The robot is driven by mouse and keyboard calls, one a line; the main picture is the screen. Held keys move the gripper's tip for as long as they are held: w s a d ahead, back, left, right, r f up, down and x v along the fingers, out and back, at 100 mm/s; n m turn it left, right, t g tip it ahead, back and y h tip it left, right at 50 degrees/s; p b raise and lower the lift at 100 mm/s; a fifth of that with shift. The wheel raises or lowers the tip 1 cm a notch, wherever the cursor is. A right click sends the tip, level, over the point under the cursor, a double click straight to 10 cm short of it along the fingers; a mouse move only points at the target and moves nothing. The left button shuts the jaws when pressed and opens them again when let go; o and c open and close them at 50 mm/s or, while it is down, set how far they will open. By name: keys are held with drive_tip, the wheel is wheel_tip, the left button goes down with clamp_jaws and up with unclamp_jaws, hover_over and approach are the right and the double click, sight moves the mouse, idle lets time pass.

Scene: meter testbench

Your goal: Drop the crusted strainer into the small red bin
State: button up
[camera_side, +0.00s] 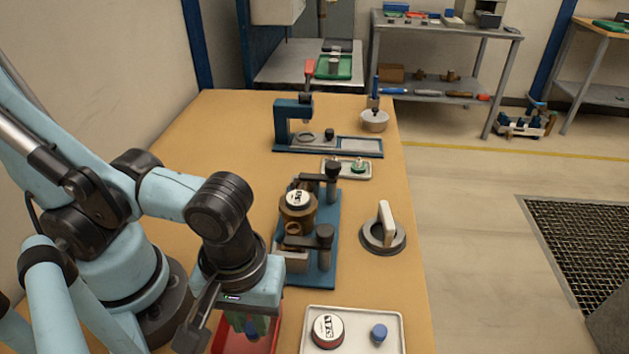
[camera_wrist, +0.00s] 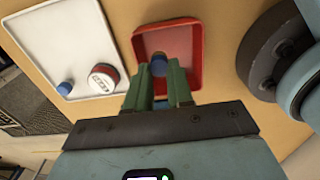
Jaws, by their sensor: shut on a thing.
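My gripper (camera_side: 246,332) points down over the small red bin (camera_side: 218,340) at the near edge of the bench. In the wrist view its two green fingers (camera_wrist: 159,75) are shut on a small part, which I take to be the strainer (camera_wrist: 158,66). It shows as blue with a brownish end, mostly hidden between the fingertips. The red bin's rim (camera_wrist: 197,60) surrounds the held part in that view. I cannot tell the height between the part and the bin floor.
A white tray (camera_side: 389,344) right of the bin holds a round labelled meter (camera_side: 327,331) and a blue cap (camera_side: 379,333). A blue fixture (camera_side: 325,262) with a meter stands behind the bin. A grey ring with an upright handle (camera_side: 383,233) sits at the right edge.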

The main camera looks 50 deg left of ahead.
drive_tip(key=o, duration=0.9)
drive_tip(key=shift+r, duration=0.1)
drive_tip(key=shift+r, duration=5.95)
